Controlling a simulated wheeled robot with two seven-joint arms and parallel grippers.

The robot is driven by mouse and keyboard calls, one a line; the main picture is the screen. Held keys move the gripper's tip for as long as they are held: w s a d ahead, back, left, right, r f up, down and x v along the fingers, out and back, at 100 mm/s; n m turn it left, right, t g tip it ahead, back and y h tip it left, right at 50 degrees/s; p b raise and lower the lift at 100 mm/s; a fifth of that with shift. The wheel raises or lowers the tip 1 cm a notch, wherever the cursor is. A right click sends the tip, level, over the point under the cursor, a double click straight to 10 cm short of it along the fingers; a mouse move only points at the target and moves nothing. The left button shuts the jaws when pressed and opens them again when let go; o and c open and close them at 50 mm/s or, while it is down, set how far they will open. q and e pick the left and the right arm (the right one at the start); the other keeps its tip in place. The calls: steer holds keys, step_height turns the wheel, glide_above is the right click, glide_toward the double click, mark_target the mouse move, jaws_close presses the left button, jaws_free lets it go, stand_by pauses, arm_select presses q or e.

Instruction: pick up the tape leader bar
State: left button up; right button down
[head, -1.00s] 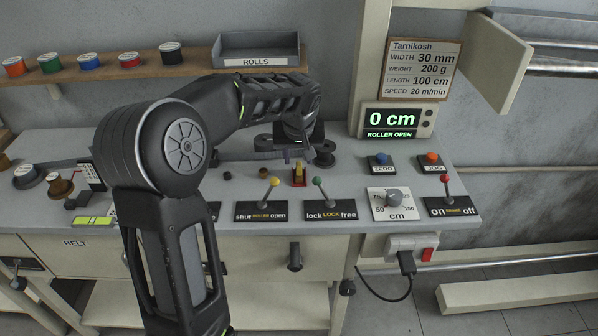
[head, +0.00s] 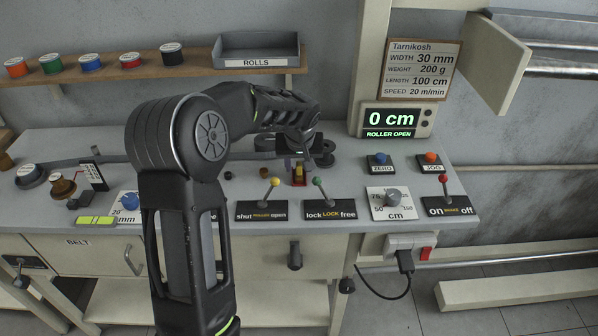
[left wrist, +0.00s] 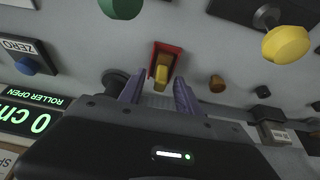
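I cannot make out the tape leader bar for certain; a grey strip of tape (head: 115,160) runs right along the bench and passes behind my left arm, and its far end is hidden by the gripper. My left gripper (head: 294,165) points down by the dark rollers (head: 323,153), just behind a red block with a yellow piece (head: 299,175). In the left wrist view its two purple fingers (left wrist: 158,84) are apart. The red block with the yellow piece (left wrist: 162,66) lies just beyond the fingertips. Nothing is clearly held. My right gripper is out of view.
Levers with yellow (head: 274,182) and green (head: 317,182) knobs stand in front of the gripper. Zero (head: 380,160) and jog (head: 432,158) buttons are to the right. The display (head: 392,121) reads 0 cm, roller open. A shelf of rolls (head: 110,68) is behind.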

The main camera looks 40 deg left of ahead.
mark_target(299, 163)
arm_select(q)
jaws_close()
steer(key=shift+r, duration=0.1)
stand_by(0.6)
step_height(299, 163, up, 10)
steer(key=shift+f+b, duration=0.1)
steer(key=shift+b, duration=0.5)
